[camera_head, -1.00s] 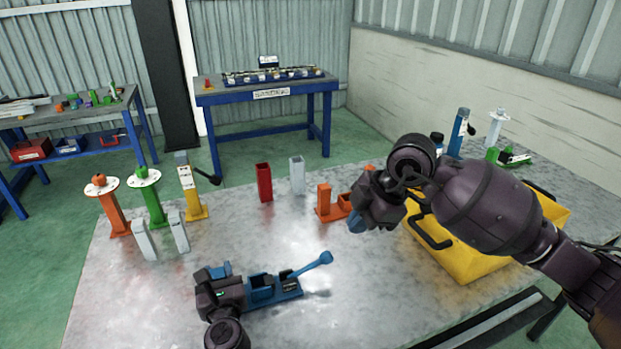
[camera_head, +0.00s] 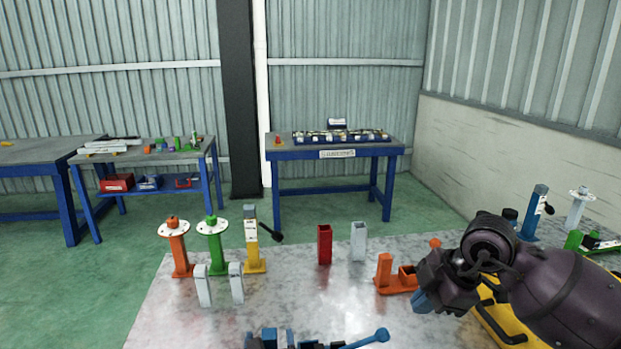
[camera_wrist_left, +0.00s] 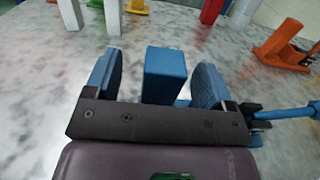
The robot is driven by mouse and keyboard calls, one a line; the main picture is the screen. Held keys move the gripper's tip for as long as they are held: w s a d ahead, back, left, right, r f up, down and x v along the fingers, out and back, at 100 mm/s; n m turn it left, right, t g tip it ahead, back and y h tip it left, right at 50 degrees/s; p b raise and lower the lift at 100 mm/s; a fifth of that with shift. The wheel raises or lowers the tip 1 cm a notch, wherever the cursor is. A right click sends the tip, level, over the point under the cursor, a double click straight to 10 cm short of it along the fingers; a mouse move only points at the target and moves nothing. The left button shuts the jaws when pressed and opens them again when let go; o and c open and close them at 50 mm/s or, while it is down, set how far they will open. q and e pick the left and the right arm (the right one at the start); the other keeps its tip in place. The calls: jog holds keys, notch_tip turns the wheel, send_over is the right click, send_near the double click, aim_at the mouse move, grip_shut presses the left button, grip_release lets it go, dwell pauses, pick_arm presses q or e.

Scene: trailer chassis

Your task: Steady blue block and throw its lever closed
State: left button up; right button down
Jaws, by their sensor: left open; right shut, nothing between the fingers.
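The blue block (camera_wrist_left: 165,75) stands upright between the two blue fingers of my left gripper (camera_wrist_left: 157,72) in the left wrist view. The fingers are open, one on each side, with a gap visible on the block's left. In the head view only the tops of the block (camera_head: 268,339) and fingers show at the bottom edge. Its blue lever (camera_head: 362,341) reaches out to the right, ending in a round knob; it also shows in the left wrist view (camera_wrist_left: 287,112). My right gripper (camera_head: 424,302) is shut and empty, above the table, up and right of the lever knob.
An orange fixture (camera_head: 385,277) stands close behind my right gripper. A yellow crate (camera_head: 497,322) lies under my right arm. Red (camera_head: 324,244) and grey (camera_head: 358,240) posts, a yellow post with a black lever (camera_head: 252,243) and several other posts stand further back.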

pick_arm(q)
jog(key=shift+s+d, duration=0.2)
jog(key=shift+s, duration=1.35)
jog(key=shift+s+d, duration=0.2)
jog(key=shift+s, duration=1.3)
jog(key=shift+o, duration=0.4)
jog(key=o, duration=0.4)
jog(key=shift+c, duration=0.2)
jog(key=s, duration=0.4)
jog(key=s+d, duration=0.1)
jog(key=s, duration=0.7)
jog(key=shift+d, duration=0.2)
